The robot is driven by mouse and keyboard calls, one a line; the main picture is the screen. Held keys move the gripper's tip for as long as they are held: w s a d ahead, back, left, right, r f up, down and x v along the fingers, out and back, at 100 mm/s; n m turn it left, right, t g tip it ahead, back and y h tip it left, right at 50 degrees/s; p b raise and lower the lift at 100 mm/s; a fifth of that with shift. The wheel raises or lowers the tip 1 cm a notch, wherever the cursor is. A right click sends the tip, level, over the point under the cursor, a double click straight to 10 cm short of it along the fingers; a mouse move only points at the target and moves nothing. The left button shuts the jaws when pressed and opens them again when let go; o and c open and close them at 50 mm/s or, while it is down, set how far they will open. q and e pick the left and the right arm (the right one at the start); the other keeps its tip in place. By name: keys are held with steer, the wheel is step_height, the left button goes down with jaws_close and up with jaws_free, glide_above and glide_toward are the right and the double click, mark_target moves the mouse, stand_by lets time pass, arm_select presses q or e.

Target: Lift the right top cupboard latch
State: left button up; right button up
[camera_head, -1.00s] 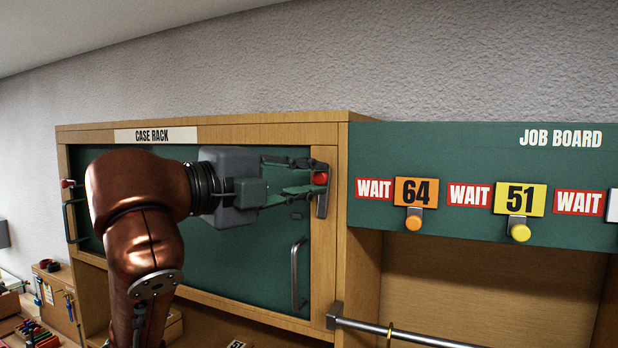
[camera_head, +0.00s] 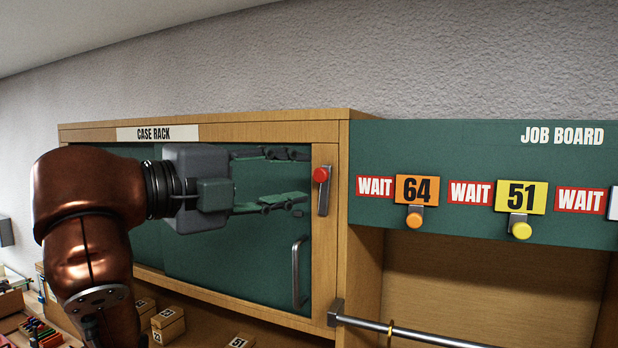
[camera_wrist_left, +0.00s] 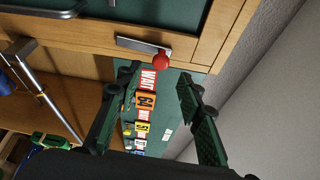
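The right top cupboard latch (camera_head: 322,190) is a grey bar with a red knob at its upper end, on the wooden frame right of the green cupboard door (camera_head: 262,235). In the head view the bar hangs down from the knob. The latch also shows in the left wrist view (camera_wrist_left: 143,47), beyond the fingertips. My left gripper (camera_head: 300,176) is open and empty, its fingers pointing right toward the latch with a gap between. In the left wrist view its two fingers (camera_wrist_left: 158,80) are spread apart. My right gripper is not in view.
A vertical door handle (camera_head: 299,271) stands below the fingers. The job board (camera_head: 450,150) with tags and coloured knobs is to the right. A metal rail (camera_head: 405,336) runs below it. Small numbered boxes (camera_head: 168,320) sit under the cupboard.

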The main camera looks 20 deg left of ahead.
arm_select(q)
steer(key=v, duration=0.7)
steer(key=shift+s, duration=0.2)
